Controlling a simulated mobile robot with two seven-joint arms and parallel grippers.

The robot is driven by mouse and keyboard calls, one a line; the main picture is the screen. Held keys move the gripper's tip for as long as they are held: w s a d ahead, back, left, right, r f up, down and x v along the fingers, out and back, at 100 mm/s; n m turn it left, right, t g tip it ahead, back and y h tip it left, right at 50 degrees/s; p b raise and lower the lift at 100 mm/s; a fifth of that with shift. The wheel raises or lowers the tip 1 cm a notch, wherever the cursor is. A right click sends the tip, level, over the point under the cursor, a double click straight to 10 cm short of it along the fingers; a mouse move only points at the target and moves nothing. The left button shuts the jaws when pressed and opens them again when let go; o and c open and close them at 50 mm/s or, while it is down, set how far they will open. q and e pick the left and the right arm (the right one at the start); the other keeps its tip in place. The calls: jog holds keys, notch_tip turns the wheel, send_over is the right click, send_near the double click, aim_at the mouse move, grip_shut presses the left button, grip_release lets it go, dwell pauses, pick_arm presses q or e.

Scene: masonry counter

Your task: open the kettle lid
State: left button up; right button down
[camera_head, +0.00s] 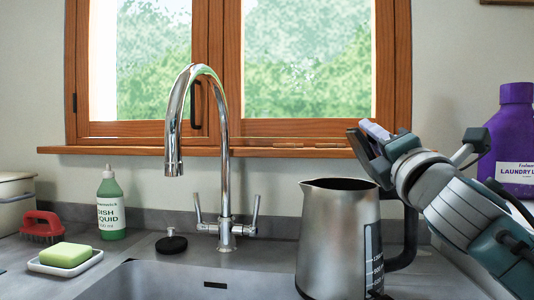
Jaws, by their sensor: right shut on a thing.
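The kettle (328,235) is brushed metal with a spout on its left, a black handle (408,232) on its right and a level window on its lower right side. It stands upright at the sink's right side. Its top shows as a dark oval inside the rim. My right gripper (366,148) comes in from the right, above the kettle's right rim near the handle top. It is shut on what appears to be the kettle lid, tilted up at the handle side. The gripper hides much of the lid. My left gripper is not in view.
A chrome tap (226,170) rises left of the kettle, behind the sink (190,282). A green dish liquid bottle (111,212), a soap dish (70,268) and a red brush (41,226) stand at left. A purple laundry bottle (512,135) stands at right, behind my arm.

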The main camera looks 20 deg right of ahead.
jog(key=shift+s+d+m+h+b, duration=0.2)
jog(key=shift+d+m+h+b, duration=0.2)
jog(key=shift+m, duration=0.4)
jog(key=shift+s+d+m+h+b, duration=0.15)
jog(key=shift+d+m+h+b, duration=0.1)
jog(key=shift+m+h, duration=0.4)
jog(key=shift+m, duration=0.25)
jog(key=c, duration=0.7)
grip_release()
jog(key=b+v, duration=0.1)
jog(key=v, duration=0.9)
jog(key=shift+r, duration=0.2)
